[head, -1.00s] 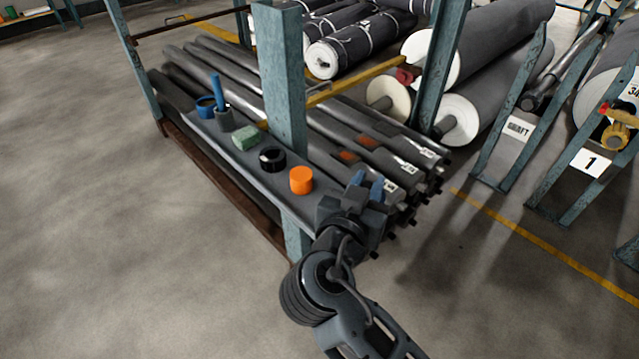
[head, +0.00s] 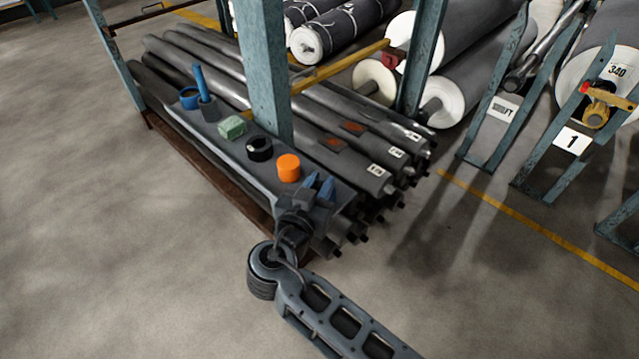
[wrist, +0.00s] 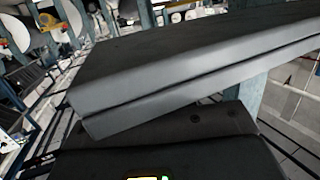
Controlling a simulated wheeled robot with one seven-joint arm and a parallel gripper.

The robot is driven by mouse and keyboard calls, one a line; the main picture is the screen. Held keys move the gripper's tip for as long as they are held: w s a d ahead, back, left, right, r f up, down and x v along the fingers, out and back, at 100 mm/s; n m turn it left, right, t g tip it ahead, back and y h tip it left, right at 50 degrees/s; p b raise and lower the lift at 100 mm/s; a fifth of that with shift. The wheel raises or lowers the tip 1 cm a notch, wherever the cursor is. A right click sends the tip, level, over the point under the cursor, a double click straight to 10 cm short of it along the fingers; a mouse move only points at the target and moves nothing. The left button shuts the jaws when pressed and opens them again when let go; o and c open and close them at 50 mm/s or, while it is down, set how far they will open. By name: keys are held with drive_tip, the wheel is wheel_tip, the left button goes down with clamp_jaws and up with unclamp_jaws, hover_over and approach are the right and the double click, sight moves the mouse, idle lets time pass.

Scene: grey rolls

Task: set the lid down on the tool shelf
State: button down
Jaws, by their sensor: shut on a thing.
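The tool shelf (head: 225,150) is a narrow grey ledge along the rack's front side. My gripper (head: 318,186), with blue fingertips, is at the shelf's near end, just right of the orange cylinder. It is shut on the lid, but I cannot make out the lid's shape. Whether it touches the shelf is unclear.
A teal post (head: 264,70) rises behind the shelf. Dark tubes (head: 330,120) lie stacked behind it, their ends near my gripper. Roll stands (head: 497,110) are at right. In the wrist view a large grey slab (wrist: 180,70), unclear which, fills the middle. Floor at left is clear.

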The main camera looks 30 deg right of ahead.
drive_tip(key=shift+f+b, duration=0.2)
drive_tip(key=shift+b, duration=0.1)
drive_tip(key=c, duration=1)
unclamp_jaws()
drive_tip(key=shift+r, duration=0.1)
drive_tip(key=shift+o, duration=0.2)
drive_tip(key=shift+r+p, duration=0.15)
drive_tip(key=shift+p, duration=0.15)
drive_tip(key=b+v, duration=0.2)
drive_tip(key=v, duration=1)
